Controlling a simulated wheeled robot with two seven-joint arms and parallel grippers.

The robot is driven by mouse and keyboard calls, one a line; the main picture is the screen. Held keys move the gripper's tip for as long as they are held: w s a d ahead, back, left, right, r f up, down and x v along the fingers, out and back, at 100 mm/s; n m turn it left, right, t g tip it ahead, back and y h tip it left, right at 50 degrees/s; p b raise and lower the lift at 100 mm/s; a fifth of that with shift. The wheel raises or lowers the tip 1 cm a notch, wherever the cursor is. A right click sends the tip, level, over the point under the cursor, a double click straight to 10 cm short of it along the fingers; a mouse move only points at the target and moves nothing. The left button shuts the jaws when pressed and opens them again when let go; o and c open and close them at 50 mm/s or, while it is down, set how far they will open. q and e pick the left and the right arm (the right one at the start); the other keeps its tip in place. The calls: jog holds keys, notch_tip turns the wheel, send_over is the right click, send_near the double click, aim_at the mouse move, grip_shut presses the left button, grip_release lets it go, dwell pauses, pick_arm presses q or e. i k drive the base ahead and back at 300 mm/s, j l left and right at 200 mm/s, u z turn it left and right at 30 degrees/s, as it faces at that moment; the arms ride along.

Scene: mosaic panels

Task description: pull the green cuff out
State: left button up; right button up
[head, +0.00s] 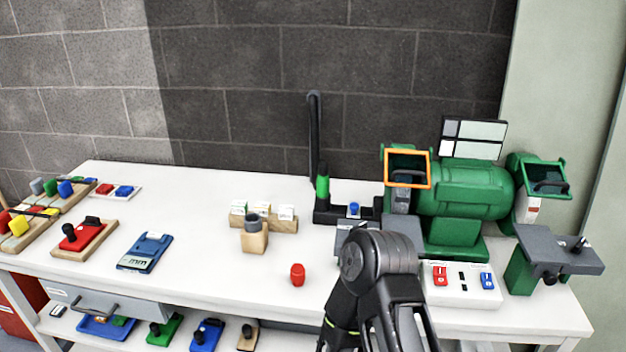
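The green cuff (322,188) is a short upright sleeve around a dark post, towards the back of the white table, left of the green grinder. A black base (338,215) lies under it, and a tall black hooked post (314,130) rises just behind it. One of my arms comes up from the bottom, right of the middle, well in front of the cuff and apart from it in the picture. I cannot make out gripper fingers on it. No second arm shows.
A green bench grinder (460,190) with an orange-framed guard (407,155) stands at the right. A blue knob (353,208) sits beside the cuff. A wooden block (254,238) and red cylinder (297,275) stand in front.

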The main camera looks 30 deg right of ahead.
aim_at(323, 183)
jog(key=k+j+z, duration=0.1)
jog(key=z, duration=1.1)
